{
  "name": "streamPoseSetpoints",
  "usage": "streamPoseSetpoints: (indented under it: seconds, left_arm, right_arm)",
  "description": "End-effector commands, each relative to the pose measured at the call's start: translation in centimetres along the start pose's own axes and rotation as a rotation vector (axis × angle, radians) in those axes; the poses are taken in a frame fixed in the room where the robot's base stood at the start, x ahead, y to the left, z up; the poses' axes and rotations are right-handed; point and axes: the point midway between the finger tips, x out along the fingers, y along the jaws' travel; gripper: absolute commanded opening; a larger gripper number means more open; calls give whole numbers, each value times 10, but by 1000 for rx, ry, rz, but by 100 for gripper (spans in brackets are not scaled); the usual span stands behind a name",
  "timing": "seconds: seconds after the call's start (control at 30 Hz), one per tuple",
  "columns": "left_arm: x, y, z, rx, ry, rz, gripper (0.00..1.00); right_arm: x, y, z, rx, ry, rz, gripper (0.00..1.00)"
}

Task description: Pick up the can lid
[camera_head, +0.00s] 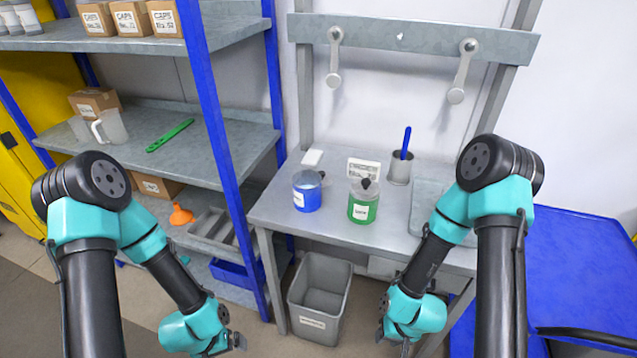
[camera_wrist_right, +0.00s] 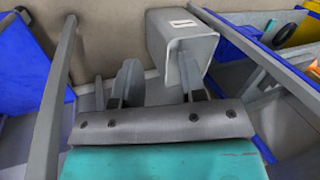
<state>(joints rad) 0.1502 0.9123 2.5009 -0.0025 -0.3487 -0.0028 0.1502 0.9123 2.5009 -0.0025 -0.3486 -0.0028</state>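A blue can (camera_head: 307,191) and a green can (camera_head: 363,203) stand upright on the grey metal table (camera_head: 290,222), each with a label. Each seems to have a clear lid with a dark knob on top, though the lids are too small to tell well. My right gripper (camera_head: 392,338) hangs low in front of the table, below its top and apart from the cans. In the right wrist view its two fingers (camera_wrist_right: 158,85) are spread with nothing between them. My left gripper (camera_head: 236,341) is low at the left; its fingers are too small to judge.
A grey bin (camera_head: 321,294) stands on the floor under the table. A cup with a blue-handled tool (camera_head: 400,165) and a small sign (camera_head: 363,168) are behind the cans. A blue-post shelf (camera_head: 222,150) stands left. A blue surface (camera_head: 585,265) lies right.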

Motion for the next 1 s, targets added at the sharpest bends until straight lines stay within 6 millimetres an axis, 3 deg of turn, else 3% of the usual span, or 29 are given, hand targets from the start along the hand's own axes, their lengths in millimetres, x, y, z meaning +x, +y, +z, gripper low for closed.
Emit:
streamPoseSetpoints:
  seconds: [0.07, 0.63, 0.87, 1.0]
  left_arm:
    - [0, 0, 0, 0, 0, 0, 100]
    - [0, 0, 0, 0, 0, 0, 100]
    - [0, 0, 0, 0, 0, 0, 100]
    - [0, 0, 0, 0, 0, 0, 100]
  right_arm:
    - [0, 0, 0, 0, 0, 0, 46]
    - [0, 0, 0, 0, 0, 0, 100]
    - [0, -1, -1, -3, 1, -1, 100]
    - [3, -12, -12, -45, 13, -11, 100]
